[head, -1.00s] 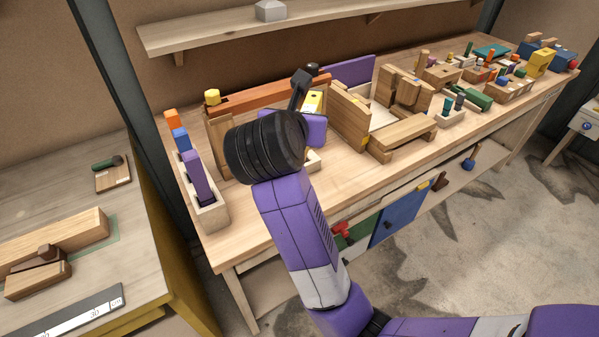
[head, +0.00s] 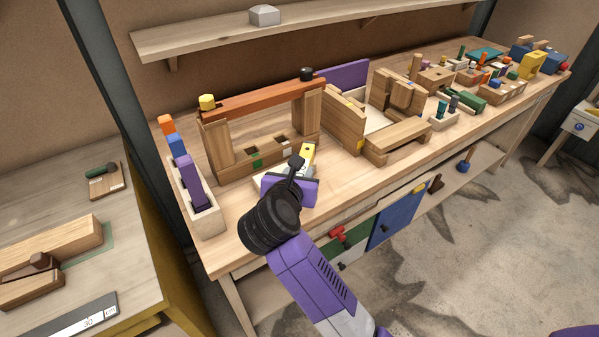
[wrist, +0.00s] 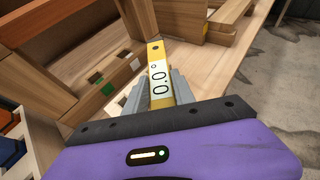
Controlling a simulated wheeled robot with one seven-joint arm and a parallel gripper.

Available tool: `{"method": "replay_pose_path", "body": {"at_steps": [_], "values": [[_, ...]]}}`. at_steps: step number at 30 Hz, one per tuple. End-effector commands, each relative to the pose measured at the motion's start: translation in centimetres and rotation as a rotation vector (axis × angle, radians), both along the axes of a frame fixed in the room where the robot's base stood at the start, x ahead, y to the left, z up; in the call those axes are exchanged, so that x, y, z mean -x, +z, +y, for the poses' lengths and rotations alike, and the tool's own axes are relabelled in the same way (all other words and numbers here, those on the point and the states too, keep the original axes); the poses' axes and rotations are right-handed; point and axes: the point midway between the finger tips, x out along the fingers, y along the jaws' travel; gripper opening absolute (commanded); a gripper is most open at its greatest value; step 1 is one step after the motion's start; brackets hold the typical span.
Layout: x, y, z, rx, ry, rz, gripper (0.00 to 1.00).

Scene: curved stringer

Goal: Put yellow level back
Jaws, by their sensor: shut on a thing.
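The yellow level (wrist: 158,62) is a narrow bar with a pale display face reading 0.0 and a dark hole near its far end. It also shows in the head view (head: 307,152), near the front of the workbench. My gripper (wrist: 158,84) is shut on it, with grey fingers along both sides and the far end sticking out past them. In the head view my gripper (head: 300,172) is in front of the wooden arch. A pale block or tray (head: 262,184) is partly hidden behind my gripper. I cannot tell whether the level touches anything below.
The wooden arch (head: 222,143) carries an orange beam (head: 265,95) with a yellow knob and a black knob on top. A pale holder (head: 209,222) with coloured blocks stands at left. Wooden boards (head: 343,122) stand at right. Bare bench top (head: 345,180) lies right of my gripper.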

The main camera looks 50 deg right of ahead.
Motion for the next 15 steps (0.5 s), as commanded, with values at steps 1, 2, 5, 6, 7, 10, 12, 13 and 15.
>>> {"method": "replay_pose_path", "body": {"at_steps": [1,2,5,6,7,10,12,13,15], "values": [[-0.02,0.09,0.00,0.001,0.000,-0.002,0.00],[-0.02,0.10,0.00,0.001,0.000,-0.002,0.00],[-0.02,0.12,0.00,0.001,0.000,-0.002,0.00],[-0.03,0.08,0.00,0.001,0.000,-0.002,0.00],[-0.02,0.00,0.00,0.000,0.000,-0.002,0.00],[-0.02,-0.30,0.01,0.000,0.000,-0.002,0.00],[-0.02,-0.49,0.00,0.000,0.000,-0.002,0.00],[-0.02,-0.57,0.00,0.000,0.000,-0.002,0.00],[-0.02,-0.75,0.00,0.000,0.000,-0.002,0.00]]}}
